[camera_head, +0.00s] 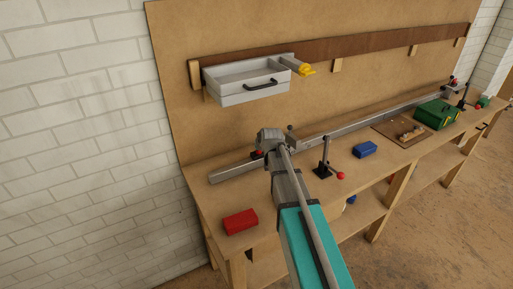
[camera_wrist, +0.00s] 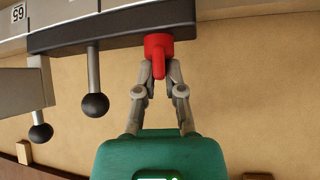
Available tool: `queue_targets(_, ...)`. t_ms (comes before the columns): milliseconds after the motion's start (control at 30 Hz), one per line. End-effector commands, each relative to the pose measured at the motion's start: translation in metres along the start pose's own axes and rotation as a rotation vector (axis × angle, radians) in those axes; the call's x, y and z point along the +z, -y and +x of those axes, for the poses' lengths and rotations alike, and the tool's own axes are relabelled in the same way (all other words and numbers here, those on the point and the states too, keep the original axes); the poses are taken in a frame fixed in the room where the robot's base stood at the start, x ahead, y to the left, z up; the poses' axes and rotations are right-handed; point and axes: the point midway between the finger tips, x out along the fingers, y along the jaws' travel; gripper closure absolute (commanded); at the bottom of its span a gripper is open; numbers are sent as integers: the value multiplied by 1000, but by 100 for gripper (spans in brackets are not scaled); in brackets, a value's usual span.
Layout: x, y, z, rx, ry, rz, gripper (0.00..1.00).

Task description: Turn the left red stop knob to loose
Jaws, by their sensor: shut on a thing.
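The left red stop knob (camera_wrist: 158,55) is in the upper middle of the wrist view, on the underside of a dark block (camera_wrist: 120,30) as pictured. Its pointed tab hangs between my fingertips. My gripper (camera_wrist: 158,78) is shut on this knob, one finger on each side. In the head view my arm reaches to the left end of the metal rail, and a bit of red knob (camera_head: 257,153) shows beside my gripper (camera_head: 270,148). The arm and gripper hide most of the stop there.
Two black ball-ended levers (camera_wrist: 95,105) hang left of the knob. In the head view, a lever clamp (camera_head: 323,165) stands right of my arm. A red box (camera_head: 240,221) and a blue box (camera_head: 365,149) lie on the bench. A grey drawer (camera_head: 245,82) hangs above.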

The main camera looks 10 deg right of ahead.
Motion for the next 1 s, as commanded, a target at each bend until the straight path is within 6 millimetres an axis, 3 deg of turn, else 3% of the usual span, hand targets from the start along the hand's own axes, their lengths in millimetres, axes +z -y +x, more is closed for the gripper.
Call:
queue_targets(433,1,0,1,-147,8,-150,100)
queue_targets(1000,2,2,1,-177,9,-182,100)
